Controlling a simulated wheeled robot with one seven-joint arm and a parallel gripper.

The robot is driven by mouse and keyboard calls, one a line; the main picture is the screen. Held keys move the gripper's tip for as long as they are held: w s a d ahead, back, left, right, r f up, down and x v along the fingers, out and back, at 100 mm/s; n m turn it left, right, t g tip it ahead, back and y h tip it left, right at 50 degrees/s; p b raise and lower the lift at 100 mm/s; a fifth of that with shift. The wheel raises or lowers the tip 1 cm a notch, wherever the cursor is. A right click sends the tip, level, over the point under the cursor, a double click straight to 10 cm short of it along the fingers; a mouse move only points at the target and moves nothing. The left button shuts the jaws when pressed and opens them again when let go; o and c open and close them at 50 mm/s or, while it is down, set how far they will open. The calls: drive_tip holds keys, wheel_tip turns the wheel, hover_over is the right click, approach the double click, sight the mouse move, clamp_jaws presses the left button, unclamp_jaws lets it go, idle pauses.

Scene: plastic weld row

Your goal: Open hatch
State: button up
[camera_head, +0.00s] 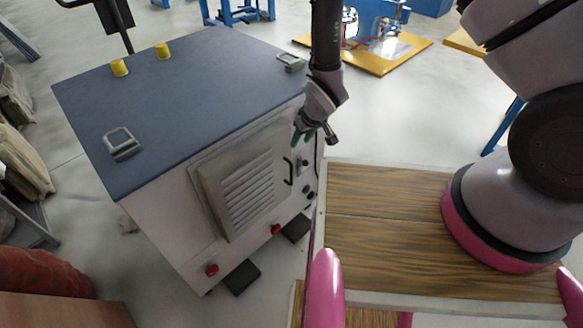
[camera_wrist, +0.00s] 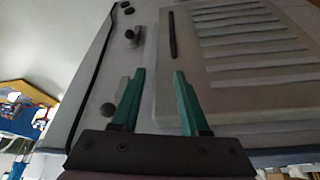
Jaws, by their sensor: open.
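The hatch (camera_head: 238,188) is a pale louvred panel on the front of a grey-white cabinet with a dark blue top. It looks closed. Its black bar handle (camera_head: 289,171) stands on the hatch's right side. In the wrist view the hatch (camera_wrist: 225,100) fills the right half, and the handle (camera_wrist: 172,36) lies ahead of the fingers. My gripper (camera_head: 304,138) is just above and right of the handle in the head view. In the wrist view my gripper (camera_wrist: 159,75) shows two green fingers spread apart, with nothing between them and the handle beyond their tips.
Dark knobs (camera_head: 307,189) sit on the cabinet right of the hatch, and red buttons (camera_head: 211,270) below it. A wood-topped surface (camera_head: 385,230) lies right of the cabinet. Latches (camera_head: 122,143) and yellow caps (camera_head: 119,67) are on the cabinet top.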

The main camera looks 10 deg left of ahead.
approach(292, 167)
drive_tip(key=shift+n, duration=0.4)
drive_tip(key=x, duration=1.1)
drive_tip(key=shift+w+f, duration=0.1)
drive_tip(key=shift+f, duration=0.1)
clamp_jaws()
idle(0.6)
